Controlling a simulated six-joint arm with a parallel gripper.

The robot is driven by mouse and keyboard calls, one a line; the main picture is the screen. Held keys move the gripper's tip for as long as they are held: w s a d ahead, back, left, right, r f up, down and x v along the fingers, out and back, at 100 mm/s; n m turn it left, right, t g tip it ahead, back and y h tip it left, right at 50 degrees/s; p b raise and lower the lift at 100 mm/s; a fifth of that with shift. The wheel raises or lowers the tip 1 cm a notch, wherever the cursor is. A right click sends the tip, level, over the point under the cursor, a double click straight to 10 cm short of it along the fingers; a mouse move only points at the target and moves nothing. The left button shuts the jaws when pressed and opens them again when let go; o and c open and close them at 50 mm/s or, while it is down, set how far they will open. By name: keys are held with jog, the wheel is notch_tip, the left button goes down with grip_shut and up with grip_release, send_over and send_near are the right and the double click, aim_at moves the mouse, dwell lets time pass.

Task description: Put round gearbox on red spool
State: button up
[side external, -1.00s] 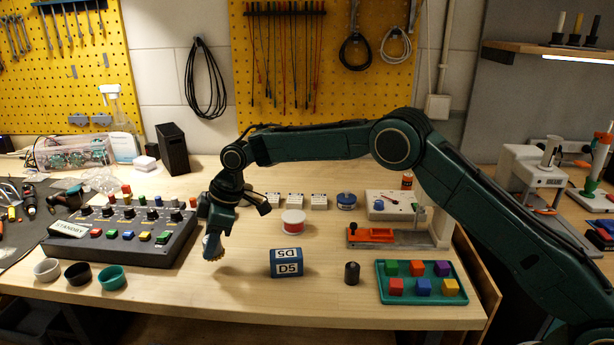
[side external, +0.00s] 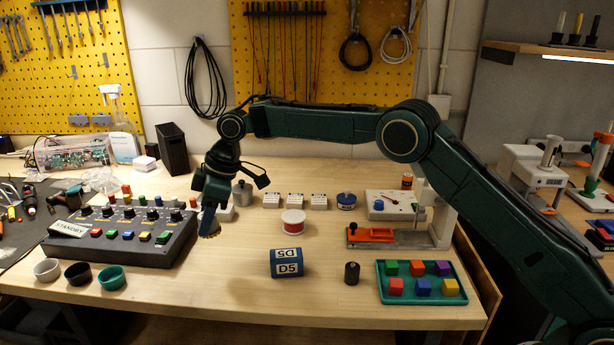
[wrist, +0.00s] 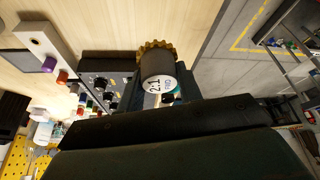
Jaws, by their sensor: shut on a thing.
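The gearbox is held above the bench, beside the right end of the button panel. The red spool (side external: 293,227), with a white top and a red band, stands on the bench to the right of my gripper, apart from it. Most of the gearbox body is hidden by the fingers in the side view.
A blue D5 block (side external: 286,264) lies in front of the red spool. A black cylinder (side external: 352,274) and a green tray (side external: 422,298) of coloured blocks are to the right.

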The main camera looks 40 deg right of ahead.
jog(key=w+d+r+m, duration=0.1)
jog(key=d, duration=1.1)
jog(key=r+m, duration=0.1)
send_over(286, 216)
jog(key=s+d, duration=0.1)
jog(key=shift+s+d+f+t, duration=0.1)
jog(key=shift+f+t, duration=0.05)
jog(key=shift+f, duration=0.75)
jog(key=shift+d+f+t, duration=0.1)
jog(key=shift+f+t, duration=0.05)
jog(key=shift+f, duration=0.75)
jog(key=shift+f, duration=0.15)
jog(key=shift+f, duration=1.85)
jog(key=shift+f, duration=0.15)
jog(key=o, duration=1.1)
